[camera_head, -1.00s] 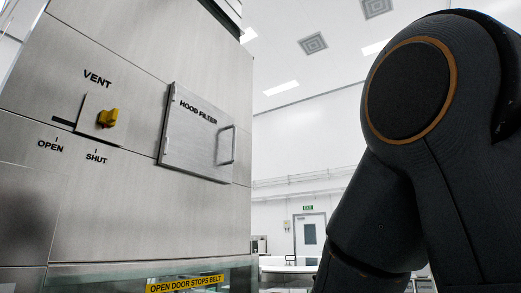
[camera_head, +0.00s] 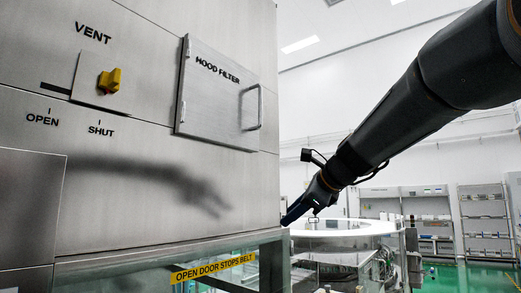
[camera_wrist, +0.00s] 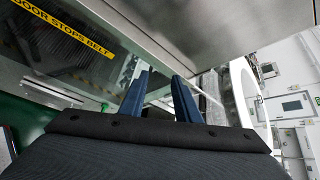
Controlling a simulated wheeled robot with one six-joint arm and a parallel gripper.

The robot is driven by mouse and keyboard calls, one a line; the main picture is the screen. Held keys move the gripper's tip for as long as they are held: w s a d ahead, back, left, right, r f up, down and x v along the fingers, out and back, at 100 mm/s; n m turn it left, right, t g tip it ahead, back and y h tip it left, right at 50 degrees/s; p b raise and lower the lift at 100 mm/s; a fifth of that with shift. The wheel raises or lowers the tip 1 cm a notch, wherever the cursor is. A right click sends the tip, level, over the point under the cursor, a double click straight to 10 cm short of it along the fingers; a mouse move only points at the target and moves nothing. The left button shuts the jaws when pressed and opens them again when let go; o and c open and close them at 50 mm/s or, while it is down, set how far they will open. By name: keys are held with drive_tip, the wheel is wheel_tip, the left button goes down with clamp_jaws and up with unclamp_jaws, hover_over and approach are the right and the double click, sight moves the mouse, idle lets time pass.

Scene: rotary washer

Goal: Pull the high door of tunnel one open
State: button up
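A glass-like panel (camera_head: 150,268) with a yellow label reading "OPEN DOOR STOPS BELT" (camera_head: 213,268) sits under the steel hood. The label also shows in the wrist view (camera_wrist: 62,27) at the upper left. No writing shows which tunnel this is, and I cannot make out a handle on this panel. My gripper (camera_head: 290,219) is out beside the hood's lower right corner. In the wrist view its two blue fingers (camera_wrist: 161,77) stand apart, with nothing clearly held between them. A steel edge lies just beyond the fingertips; whether they touch it I cannot tell.
A hood filter panel (camera_head: 220,95) with a bar handle (camera_head: 252,108) is on the steel front. A yellow vent knob (camera_head: 109,82) is to its left. A round machine (camera_head: 350,228) stands behind my gripper. Shelves (camera_head: 485,220) and green floor lie at the right.

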wheel_tip(320, 180, up, 18)
drive_tip(key=a+m+t+y+p, duration=0.1)
drive_tip(key=a+m+t+y, duration=0.1)
drive_tip(key=m+y, duration=0.15)
wheel_tip(320, 180, up, 15)
drive_tip(key=m+t+y+p, duration=0.2)
drive_tip(key=m+p, duration=0.1)
drive_tip(key=p, duration=0.1)
hover_over(260, 121)
drive_tip(key=shift+w+f, duration=0.2)
drive_tip(key=shift+w, duration=0.2)
clamp_jaws()
